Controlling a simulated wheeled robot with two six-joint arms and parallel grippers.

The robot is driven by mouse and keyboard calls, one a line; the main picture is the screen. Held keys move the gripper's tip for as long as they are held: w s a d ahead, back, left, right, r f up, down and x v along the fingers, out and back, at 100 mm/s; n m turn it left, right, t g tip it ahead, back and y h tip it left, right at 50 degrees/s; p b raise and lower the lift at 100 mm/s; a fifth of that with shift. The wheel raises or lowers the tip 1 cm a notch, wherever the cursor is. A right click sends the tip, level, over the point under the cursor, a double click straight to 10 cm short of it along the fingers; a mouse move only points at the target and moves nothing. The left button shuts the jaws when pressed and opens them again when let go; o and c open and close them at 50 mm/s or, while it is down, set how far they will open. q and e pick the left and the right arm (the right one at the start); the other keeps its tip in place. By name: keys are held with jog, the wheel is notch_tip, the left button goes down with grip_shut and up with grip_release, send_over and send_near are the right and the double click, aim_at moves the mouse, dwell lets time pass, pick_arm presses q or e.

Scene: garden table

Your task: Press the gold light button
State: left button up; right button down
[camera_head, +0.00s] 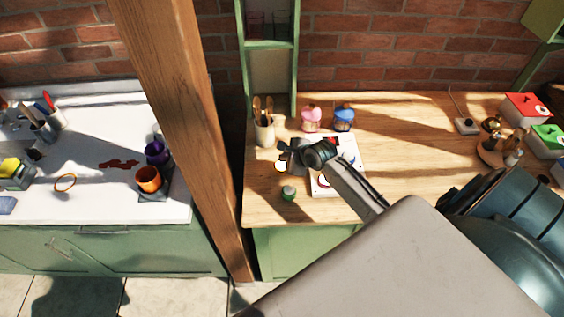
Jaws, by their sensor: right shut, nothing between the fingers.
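My right gripper (288,157) is shut and empty, over the left front part of the wooden table (405,125). Beside its fingers, a small round thing with a gold-orange rim and pale middle (281,168) shows in part; it may be the gold light button, but I cannot tell for sure. I cannot tell whether the fingers touch it. A white board (328,189) with a red round part lies just right of the gripper, partly hidden by my arm. My left gripper is not in view.
A utensil pot (265,132), pink jar (311,119) and blue jar (343,121) stand behind the gripper. A green-topped jar (288,193) stands in front. A wooden post (185,120) rises at the left. A red box (527,109) is at the far right.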

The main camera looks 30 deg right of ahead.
aim_at(284, 165)
notch_tip(284, 165, up, 3)
jog(key=p, duration=0.2)
jog(key=shift+p, duration=0.35)
jog(key=shift+r, duration=1.35)
